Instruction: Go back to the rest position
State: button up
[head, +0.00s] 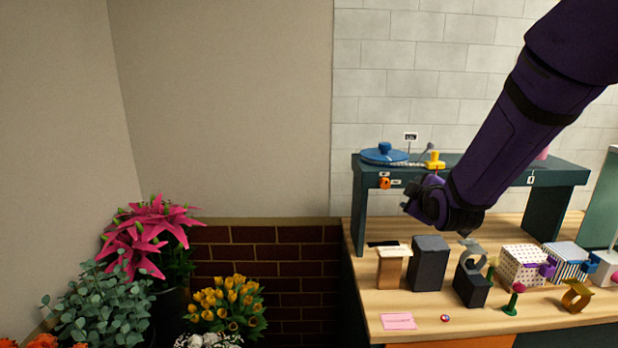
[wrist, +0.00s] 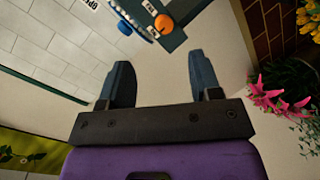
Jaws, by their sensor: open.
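My gripper (wrist: 160,82) is open and empty in the wrist view, with its two dark fingers spread apart and nothing between them. In the head view my purple arm reaches in from the upper right. Its wrist end is bent in front of the dark green shelf (head: 360,215), above the wooden bench (head: 400,305). The gripper's fingers cannot be made out in the head view. The wrist view is tilted and shows the wall, an orange knob (wrist: 163,22) and pink flowers (wrist: 275,95).
The bench holds a dark grey block (head: 429,264), a wooden stand (head: 392,267), a black holder (head: 471,286), a dotted box (head: 522,266), a striped box (head: 567,262) and a pink card (head: 398,321). A blue disc (head: 384,154) sits on the shelf. Potted flowers (head: 150,235) stand left.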

jog(key=s+d+r+m+g, duration=0.1)
jog(key=s+r+m+g, duration=0.2)
jog(key=s, duration=0.8)
jog(key=s+d+r+m+g, duration=0.2)
jog(key=s+m, duration=0.3)
jog(key=s, duration=0.7)
jog(key=s+d+r+m+g, duration=0.1)
jog(key=s+r+m+g, duration=0.3)
jog(key=s, duration=0.7)
jog(key=shift+s+d+r, duration=0.15)
jog(key=shift+s, duration=0.15)
